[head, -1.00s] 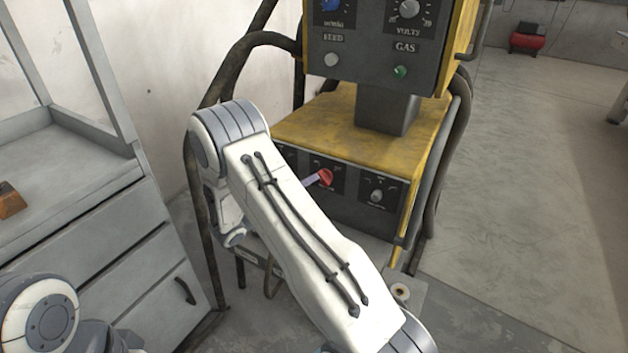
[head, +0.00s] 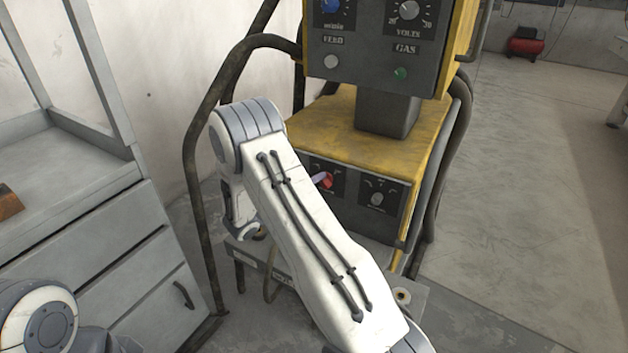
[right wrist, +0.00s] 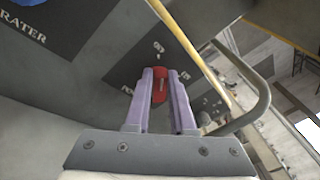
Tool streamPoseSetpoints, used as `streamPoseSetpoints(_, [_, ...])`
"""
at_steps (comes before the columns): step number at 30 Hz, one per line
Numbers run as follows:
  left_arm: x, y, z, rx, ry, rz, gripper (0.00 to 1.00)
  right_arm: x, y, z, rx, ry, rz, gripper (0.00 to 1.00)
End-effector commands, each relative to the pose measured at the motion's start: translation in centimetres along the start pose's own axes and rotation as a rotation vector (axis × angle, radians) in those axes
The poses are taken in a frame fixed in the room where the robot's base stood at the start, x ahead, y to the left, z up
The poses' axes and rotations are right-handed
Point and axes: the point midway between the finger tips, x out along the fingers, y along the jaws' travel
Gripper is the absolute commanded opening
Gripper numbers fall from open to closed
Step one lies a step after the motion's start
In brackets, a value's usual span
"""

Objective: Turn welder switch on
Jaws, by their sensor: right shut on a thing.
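The welder (head: 300,120) is a yellow and dark grey machine in the middle of the head view. Its red switch knob (head: 327,182) sits on the lower dark front panel. My right gripper (head: 320,177) is at the knob, mostly hidden behind my right forearm, with only a bit of a pale purple finger showing. In the right wrist view the two purple fingers (right wrist: 160,90) stand on either side of the red knob (right wrist: 160,72) and are shut on it. The switch's exact setting cannot be read. My left gripper is out of view.
A grey knob (head: 376,199) is to the right of the red one. The upper panel (head: 365,65) overhangs with dials and a green button (head: 401,73). Dark hoses (head: 190,150) run beside the welder. A grey drawer cabinet (head: 130,240) stands left.

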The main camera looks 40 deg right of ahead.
Motion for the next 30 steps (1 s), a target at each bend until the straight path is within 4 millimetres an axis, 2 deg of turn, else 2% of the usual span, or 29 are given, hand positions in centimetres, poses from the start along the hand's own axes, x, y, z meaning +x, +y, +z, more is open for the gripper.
streamPoseSetpoints(11, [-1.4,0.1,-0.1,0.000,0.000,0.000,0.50,0.0,-0.5,0.2,0.149,0.032,0.030,0.00])
streamPoseSetpoints(21, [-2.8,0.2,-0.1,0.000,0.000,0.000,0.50,0.1,-1.1,0.1,0.446,0.093,0.088,0.00])
streamPoseSetpoints(30, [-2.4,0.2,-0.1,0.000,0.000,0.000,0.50,0.3,-1.5,-0.4,0.721,0.149,0.140,0.00])
